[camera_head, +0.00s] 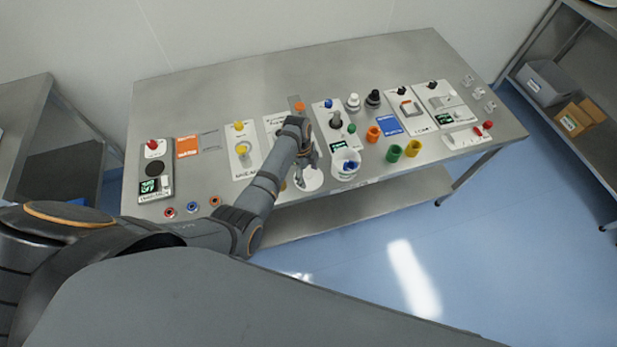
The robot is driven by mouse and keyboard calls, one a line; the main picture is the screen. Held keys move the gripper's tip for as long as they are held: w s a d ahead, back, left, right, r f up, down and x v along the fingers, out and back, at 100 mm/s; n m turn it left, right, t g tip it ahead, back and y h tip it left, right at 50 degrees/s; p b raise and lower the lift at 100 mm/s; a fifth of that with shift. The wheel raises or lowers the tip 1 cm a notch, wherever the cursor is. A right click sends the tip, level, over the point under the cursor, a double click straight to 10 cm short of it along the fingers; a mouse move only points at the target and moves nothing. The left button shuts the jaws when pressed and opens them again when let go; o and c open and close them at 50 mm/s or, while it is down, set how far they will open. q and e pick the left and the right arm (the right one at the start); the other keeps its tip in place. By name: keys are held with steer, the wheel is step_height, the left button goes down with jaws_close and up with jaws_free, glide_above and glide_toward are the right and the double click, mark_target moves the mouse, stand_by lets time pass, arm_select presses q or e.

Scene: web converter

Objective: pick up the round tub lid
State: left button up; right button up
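A flat, white, round disc, which looks like the round tub lid (312,181), lies near the front edge of the metal table. My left gripper (308,161) reaches in from the left and points down above it, covering part of it. Whether the fingers touch the lid, and whether they are open or shut, is too small to tell. An open white tub (345,168) with something blue inside stands just right of the lid. My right gripper is not in view.
The metal table (225,195) holds several small devices along its back. Orange, green and yellow rings (412,148) stand right of the tub. Small coloured rings (192,207) lie at the front left. A shelf with a grey bin (546,82) stands at the right.

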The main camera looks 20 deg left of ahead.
arm_select(q)
steer(key=shift+s, duration=0.15)
steer(key=c, duration=0.7)
steer(key=shift+s, duration=0.1)
steer(key=c, duration=0.4)
steer(key=shift+f, duration=0.1)
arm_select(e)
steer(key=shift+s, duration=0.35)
